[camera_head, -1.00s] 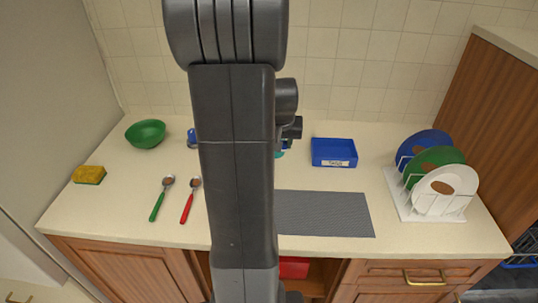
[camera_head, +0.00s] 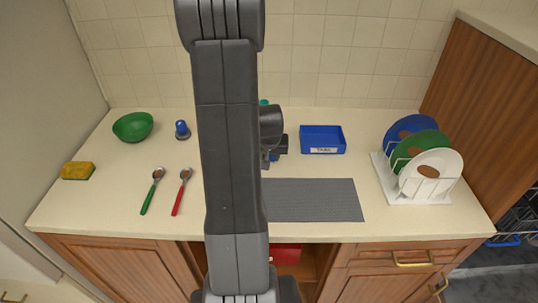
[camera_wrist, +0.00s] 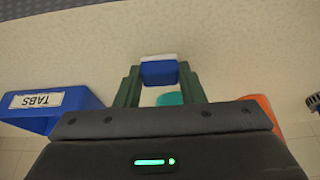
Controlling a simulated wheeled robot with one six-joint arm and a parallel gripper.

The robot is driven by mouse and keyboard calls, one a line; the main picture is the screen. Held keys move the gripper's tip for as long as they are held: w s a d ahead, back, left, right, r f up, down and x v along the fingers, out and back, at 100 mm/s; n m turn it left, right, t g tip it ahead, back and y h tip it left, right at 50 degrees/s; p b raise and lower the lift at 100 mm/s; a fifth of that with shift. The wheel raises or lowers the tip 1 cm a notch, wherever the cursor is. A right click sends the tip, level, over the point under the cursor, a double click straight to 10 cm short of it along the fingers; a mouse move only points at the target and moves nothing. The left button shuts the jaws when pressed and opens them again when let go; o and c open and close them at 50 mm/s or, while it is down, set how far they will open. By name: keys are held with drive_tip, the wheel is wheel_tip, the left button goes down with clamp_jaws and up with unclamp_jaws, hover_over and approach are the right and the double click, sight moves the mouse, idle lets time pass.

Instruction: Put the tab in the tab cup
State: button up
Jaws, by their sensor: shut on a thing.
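A blue tab with a white layer (camera_wrist: 159,70) sits between the fingertips of my gripper (camera_wrist: 160,78) in the wrist view. The fingers are shut on it. In the head view my gripper (camera_head: 272,157) is just left of a blue open box (camera_head: 322,139), partly hidden by my arm. The box carries a white label that reads TABS; the box also shows at left in the wrist view (camera_wrist: 60,105). I cannot make out which thing is the tab cup. A small blue object (camera_head: 182,130) stands on the counter at left.
A grey mat (camera_head: 315,200) lies in front of the box. A plate rack (camera_head: 415,190) stands at right. A green bowl (camera_head: 133,127), a sponge (camera_head: 78,171) and two spoons (camera_head: 180,190) are at left. An orange thing (camera_wrist: 262,108) and a teal thing (camera_wrist: 170,98) are near my gripper.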

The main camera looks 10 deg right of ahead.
drive_tip(key=shift+f, duration=0.2)
drive_tip(key=o, duration=1)
drive_tip(key=shift+c, duration=0.2)
drive_tip(key=shift+r, duration=0.15)
